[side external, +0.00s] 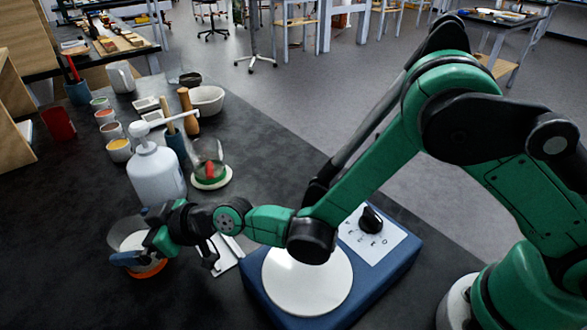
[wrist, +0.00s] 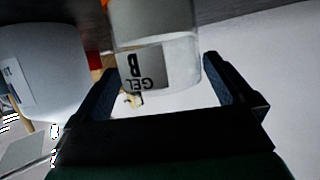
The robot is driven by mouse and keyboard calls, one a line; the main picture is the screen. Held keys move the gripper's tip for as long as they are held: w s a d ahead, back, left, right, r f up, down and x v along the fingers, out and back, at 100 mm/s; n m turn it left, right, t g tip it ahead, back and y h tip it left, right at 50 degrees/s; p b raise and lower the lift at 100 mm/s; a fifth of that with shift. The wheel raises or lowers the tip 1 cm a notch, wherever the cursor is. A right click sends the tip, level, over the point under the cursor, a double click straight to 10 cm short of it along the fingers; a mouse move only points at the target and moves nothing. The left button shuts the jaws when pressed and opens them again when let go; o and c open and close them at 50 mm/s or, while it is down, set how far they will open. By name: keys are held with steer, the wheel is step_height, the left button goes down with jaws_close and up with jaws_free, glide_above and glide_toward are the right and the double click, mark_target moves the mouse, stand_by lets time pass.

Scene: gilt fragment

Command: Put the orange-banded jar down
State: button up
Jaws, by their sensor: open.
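The orange-banded jar (side external: 128,236) is clear glass with an orange band at its base. In the side external view it stands upright at the table's left front, its base apparently on the dark tabletop. My gripper (side external: 143,253) is low at the jar, partly hiding it. In the wrist view the jar (wrist: 180,45), with a white label reading "GEL B" upside down, lies between the two dark fingers of my open gripper (wrist: 158,80). Gaps show beside the jar there. Whether either finger touches the glass is not clear.
A white pump bottle (side external: 155,175) stands close behind the jar. A blue hotplate (side external: 390,262) with a white round plate is to the right. Paint pots and a bowl (side external: 207,99) stand behind.

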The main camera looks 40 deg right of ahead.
steer(key=shift+x, duration=0.75)
steer(key=c, duration=1.4)
steer(key=shift+r, duration=0.2)
